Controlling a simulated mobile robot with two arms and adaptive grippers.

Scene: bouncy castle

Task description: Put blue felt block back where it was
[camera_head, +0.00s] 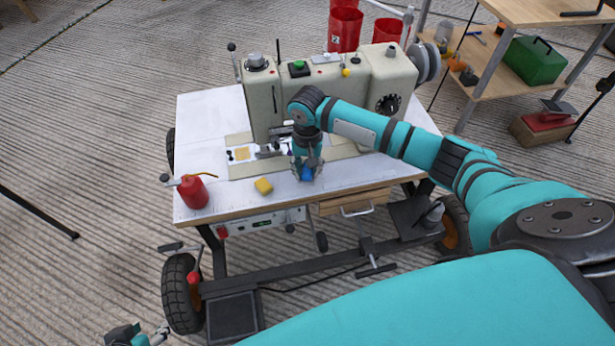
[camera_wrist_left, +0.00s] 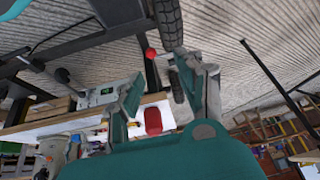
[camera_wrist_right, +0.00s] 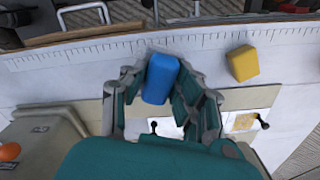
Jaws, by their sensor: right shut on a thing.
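The blue felt block (camera_head: 307,173) is between the fingers of my right gripper (camera_head: 307,170), at the table's front half, just before the sewing machine's bed. In the right wrist view the block (camera_wrist_right: 160,78) sits between both fingers of the right gripper (camera_wrist_right: 162,95), which are shut on it. Its far end is near the ruler strip along the table edge. I cannot tell whether it touches the white top. My left gripper (camera_head: 138,337) is low at the bottom left, off the table. In the left wrist view its fingers (camera_wrist_left: 168,95) are apart and empty.
A yellow block (camera_head: 263,186) lies left of the blue one, also in the right wrist view (camera_wrist_right: 242,63). A red oil can (camera_head: 193,192) stands at the table's left corner. The sewing machine (camera_head: 330,88) fills the back. White tabletop (camera_head: 225,200) between can and yellow block is clear.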

